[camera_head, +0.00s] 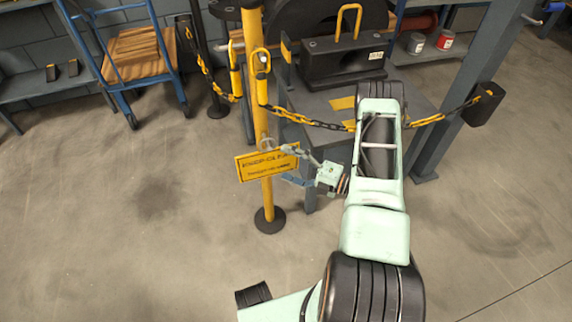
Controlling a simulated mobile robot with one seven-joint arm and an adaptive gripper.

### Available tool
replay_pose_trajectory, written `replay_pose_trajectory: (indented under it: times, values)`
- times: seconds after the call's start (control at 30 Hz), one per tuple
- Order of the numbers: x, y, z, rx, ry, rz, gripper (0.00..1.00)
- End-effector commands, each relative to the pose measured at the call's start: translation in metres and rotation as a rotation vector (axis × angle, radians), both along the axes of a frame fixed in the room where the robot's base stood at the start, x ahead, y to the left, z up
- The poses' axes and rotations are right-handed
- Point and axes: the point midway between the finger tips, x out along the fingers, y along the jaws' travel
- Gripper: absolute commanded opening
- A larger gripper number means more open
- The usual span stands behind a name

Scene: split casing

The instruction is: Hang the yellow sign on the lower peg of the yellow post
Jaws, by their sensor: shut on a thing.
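The yellow sign (262,168) with dark lettering hangs nearly upright, slightly tilted, in front of the yellow post (267,198). My gripper (293,164) is at the sign's right edge and shut on it. A pale ring or loop (267,143) shows just above the sign, at the post. The post stands upright on a round black base (270,220). The lower peg is not clear at this size; the sign and ring cover that part of the post. I cannot tell whether the sign touches a peg.
A yellow-and-black chain (305,120) runs from the post to a dark box (487,104) on a grey column at right, passing behind my arm. A grey machine table (325,103) stands behind the post. A blue cart (135,55) is at upper left. The floor left of the post is clear.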

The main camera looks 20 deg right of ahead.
Motion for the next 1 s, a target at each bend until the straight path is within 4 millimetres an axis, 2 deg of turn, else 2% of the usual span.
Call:
replay_pose_trajectory:
  times: [1.0]
  values:
    - [0.010,0.000,-0.006,0.001,-0.001,0.000,0.64]
